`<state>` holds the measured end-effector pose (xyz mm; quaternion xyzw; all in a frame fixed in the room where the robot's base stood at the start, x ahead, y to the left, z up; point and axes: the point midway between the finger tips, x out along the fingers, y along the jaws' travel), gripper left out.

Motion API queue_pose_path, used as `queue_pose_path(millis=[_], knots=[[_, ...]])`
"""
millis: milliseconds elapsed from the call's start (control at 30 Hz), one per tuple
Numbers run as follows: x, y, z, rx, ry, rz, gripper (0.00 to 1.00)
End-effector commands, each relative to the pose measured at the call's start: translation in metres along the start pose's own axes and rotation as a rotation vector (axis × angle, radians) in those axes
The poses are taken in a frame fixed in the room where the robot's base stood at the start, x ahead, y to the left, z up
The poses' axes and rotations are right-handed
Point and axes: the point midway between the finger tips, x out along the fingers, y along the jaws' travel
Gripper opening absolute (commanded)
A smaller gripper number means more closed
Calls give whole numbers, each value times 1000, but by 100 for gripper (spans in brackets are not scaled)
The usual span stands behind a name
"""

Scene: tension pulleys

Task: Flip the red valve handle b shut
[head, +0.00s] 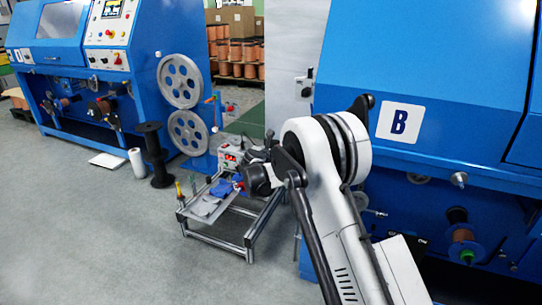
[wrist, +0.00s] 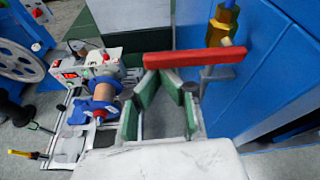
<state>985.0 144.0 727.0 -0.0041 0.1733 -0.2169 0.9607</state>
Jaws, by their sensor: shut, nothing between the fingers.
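The red valve handle (wrist: 195,58) shows in the wrist view as a long bar lying nearly crosswise, in front of the blue machine's side. I cannot tell whether the tips touch the handle. In the head view I cannot make out the handle, and my arm covers much of that area.
Blue machine B (head: 440,60) stands at right. Grey pulleys (head: 188,132) and a black spool (head: 153,150) are at left. The floor in front is clear.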

Motion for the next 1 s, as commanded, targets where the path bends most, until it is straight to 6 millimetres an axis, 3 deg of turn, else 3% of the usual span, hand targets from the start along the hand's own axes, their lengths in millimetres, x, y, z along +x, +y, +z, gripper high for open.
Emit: queue_pose_path(millis=[633,1000], knots=[[-3,-3,6,-4,-5,-2,0],[-59,-10,4,-1,-1,-9,0]])
